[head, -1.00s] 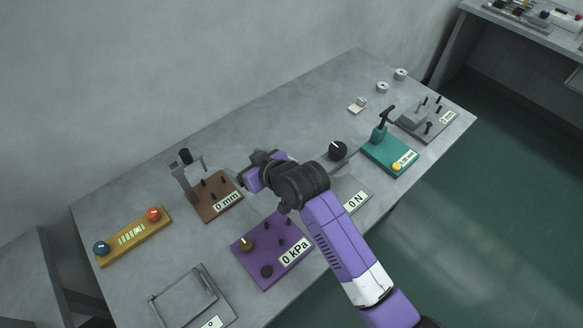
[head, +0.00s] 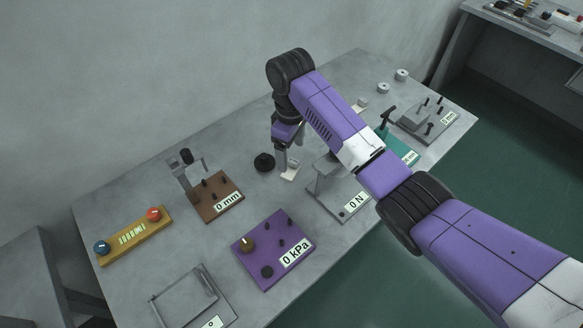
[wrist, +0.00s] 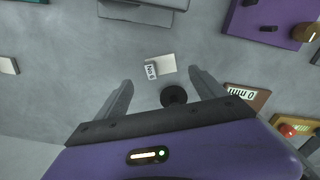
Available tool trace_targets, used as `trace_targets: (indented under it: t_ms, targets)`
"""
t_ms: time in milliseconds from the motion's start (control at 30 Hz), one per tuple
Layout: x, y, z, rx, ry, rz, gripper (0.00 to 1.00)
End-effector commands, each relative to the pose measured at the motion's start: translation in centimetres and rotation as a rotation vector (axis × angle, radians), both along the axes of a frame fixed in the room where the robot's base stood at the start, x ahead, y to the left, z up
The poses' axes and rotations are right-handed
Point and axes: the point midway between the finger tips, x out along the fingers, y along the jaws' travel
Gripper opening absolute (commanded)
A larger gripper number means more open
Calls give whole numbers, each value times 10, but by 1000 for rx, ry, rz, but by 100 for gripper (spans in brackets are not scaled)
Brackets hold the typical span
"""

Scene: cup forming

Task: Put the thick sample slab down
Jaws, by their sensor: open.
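A small pale slab (head: 292,169) with a white label lies on the bench near the middle, under my gripper. It also shows in the wrist view (wrist: 163,64), with its label toward the lower left, just beyond the fingertips. My gripper (wrist: 161,82) is open, with its two fingers wide apart and nothing between them. In the head view my gripper (head: 281,163) hangs down just left of the slab. A second pale slab (head: 362,102) lies farther back on the bench, partly behind my arm. I cannot tell from its looks which slab is thicker.
A black round piece (head: 264,162) stands close to the slab on its left. A brown gauge (head: 217,205), a purple kPa plate (head: 272,268) and a grey force stand (head: 328,207) surround the spot. A teal press (head: 408,153) is partly behind my arm.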

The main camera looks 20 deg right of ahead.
Motion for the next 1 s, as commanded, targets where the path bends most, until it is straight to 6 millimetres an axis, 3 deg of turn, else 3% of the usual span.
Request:
trace_targets:
  t_ms: [500, 833, 1000]
  targets:
    - [-2, 3, -62, 1, -2, -1, 80]
    - [-2, 3, -70, 1, -4, -1, 80]
    - [-1, 3, -70, 1, -4, -1, 49]
